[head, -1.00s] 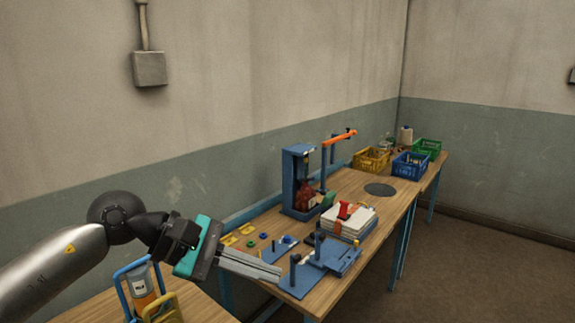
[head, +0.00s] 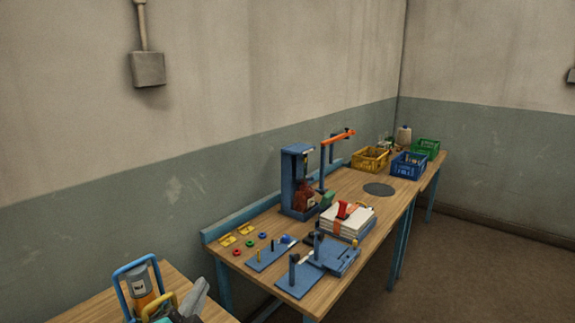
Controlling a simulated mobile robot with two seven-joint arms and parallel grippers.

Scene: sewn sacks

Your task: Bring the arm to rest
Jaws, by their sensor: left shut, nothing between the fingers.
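My left gripper (head: 196,292) shows only in part at the bottom left of the head view, low in front of the near wooden table (head: 213,313). Its grey fingers point up and are shut with nothing between them; a bit of teal housing shows below, and the rest is cut off by the bottom edge. It is close to a blue-handled tool with an orange body (head: 140,287) and a yellow handle (head: 160,305); I cannot tell whether it touches them. My right gripper is not in view.
A long workbench (head: 345,193) carries a blue press-like stand (head: 289,185), an orange arm on a post (head: 338,137), a stack of white sacks (head: 345,222) and blue fixtures (head: 297,278). Yellow (head: 370,160), blue (head: 407,167) and green crates (head: 427,147) stand at the far end.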

